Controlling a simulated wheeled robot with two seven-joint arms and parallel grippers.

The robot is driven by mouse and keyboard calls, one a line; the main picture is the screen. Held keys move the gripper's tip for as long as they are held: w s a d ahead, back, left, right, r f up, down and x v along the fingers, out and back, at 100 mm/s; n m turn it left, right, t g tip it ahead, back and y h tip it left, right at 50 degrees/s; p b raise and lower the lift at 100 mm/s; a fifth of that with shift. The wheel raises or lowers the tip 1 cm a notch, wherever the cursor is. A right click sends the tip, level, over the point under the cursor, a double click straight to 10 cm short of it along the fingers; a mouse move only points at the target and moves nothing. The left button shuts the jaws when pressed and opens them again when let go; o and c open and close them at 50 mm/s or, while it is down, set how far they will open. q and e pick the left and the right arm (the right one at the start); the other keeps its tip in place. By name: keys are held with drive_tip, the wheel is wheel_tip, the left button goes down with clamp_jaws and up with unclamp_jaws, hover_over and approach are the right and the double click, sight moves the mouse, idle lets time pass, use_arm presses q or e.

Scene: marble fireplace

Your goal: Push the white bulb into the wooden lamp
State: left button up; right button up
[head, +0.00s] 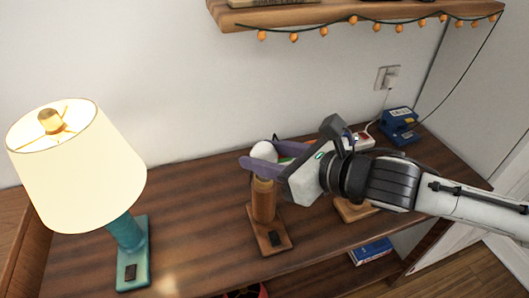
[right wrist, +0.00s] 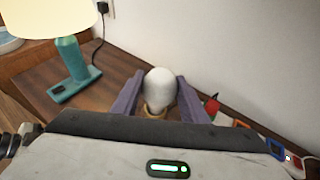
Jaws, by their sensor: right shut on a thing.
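The white bulb (head: 264,151) is at the top of the wooden lamp (head: 264,200), which stands upright on the table with a switch on its base. My right gripper (head: 252,168) reaches in from the right with its purple fingers around the bulb and is shut on it. In the right wrist view the bulb (right wrist: 160,88) sits between the two fingers, above a tan rim of the lamp (right wrist: 154,114). The fingers partly hide the joint between bulb and lamp, so I cannot tell how deep the bulb sits. My left gripper is not in view.
A lit teal lamp (head: 125,232) with a cream shade stands at the left. Another wooden base (head: 352,210) lies under my right arm. A power strip (head: 364,140) and a blue box (head: 398,122) are at the back right. A shelf (head: 330,16) with string lights hangs above.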

drive_tip(key=shift+p, duration=0.4)
idle(0.3)
drive_tip(key=shift+f+p, duration=0.25)
drive_tip(key=shift+p, duration=0.1)
idle(1.5)
drive_tip(key=o, duration=1.1)
